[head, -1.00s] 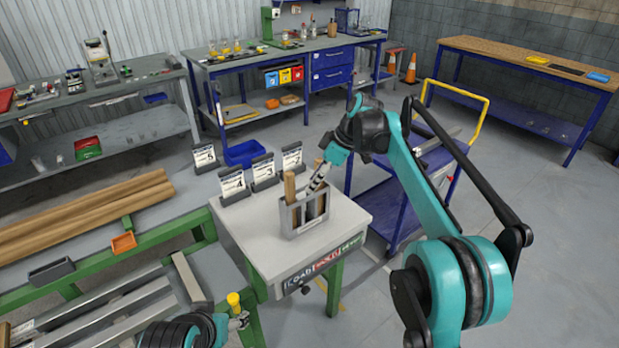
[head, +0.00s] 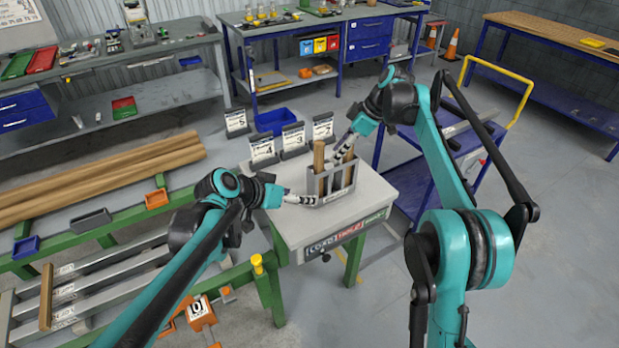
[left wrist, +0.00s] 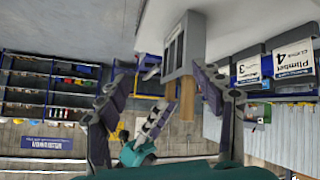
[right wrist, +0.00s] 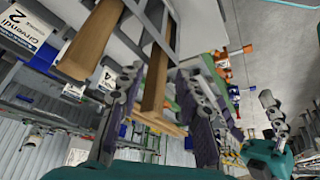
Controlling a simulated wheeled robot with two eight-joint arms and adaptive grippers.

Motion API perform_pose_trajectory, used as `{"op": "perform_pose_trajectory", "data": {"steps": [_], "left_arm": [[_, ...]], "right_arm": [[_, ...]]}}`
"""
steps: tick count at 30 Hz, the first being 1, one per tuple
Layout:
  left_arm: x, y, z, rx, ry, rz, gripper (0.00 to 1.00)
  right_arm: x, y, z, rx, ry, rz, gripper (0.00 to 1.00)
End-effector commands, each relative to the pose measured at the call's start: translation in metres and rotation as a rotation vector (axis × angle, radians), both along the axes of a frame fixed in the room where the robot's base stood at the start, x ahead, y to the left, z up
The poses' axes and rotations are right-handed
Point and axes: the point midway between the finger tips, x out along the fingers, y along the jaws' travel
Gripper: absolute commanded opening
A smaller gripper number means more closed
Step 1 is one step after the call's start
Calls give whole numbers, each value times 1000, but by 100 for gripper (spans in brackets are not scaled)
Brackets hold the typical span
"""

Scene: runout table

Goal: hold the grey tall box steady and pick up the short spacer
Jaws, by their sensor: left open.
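The grey tall box (head: 318,188) stands on the small light-topped table, with wooden spacers upright in it. One spacer (head: 318,158) sticks up at its left. My left gripper (head: 300,199) is open at the box's front left; in the left wrist view the box (left wrist: 171,60) lies ahead, between and beyond the fingers. My right gripper (head: 342,148) is above the box's right part. In the right wrist view its fingers stand apart, with a wooden spacer (right wrist: 155,95) between them and another spacer (right wrist: 95,40) to the left. I cannot tell which is the short one.
Number cards (head: 262,147) stand behind the box along the table (head: 375,190). A blue bin (head: 276,121) lies behind them. A green rack with long wooden bars (head: 100,175) is at the left. A blue cart (head: 400,160) stands to the right.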

Motion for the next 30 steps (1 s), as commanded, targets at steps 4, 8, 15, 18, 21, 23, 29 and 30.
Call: {"op": "perform_pose_trajectory", "data": {"steps": [4,8,15,18,21,23,29,30], "left_arm": [[54,-7,0,-71,-95,-76,67],[95,-11,-3,-128,-193,-135,67],[141,-14,-33,-123,-346,-268,67],[145,-16,-54,-70,-377,-341,67],[146,-18,-67,-38,-395,-384,67],[147,-20,-71,-29,-400,-399,67],[160,-39,-82,-23,-404,-408,67],[163,-44,-85,-24,-403,-408,67]], "right_arm": [[0,0,0,0,0,0,34],[0,0,0,0,0,0,34],[0,0,0,0,0,0,34],[0,0,0,0,0,0,34],[0,0,0,0,0,0,34],[0,0,0,0,0,0,34],[0,0,0,0,0,0,34],[0,0,0,0,0,0,34]]}}
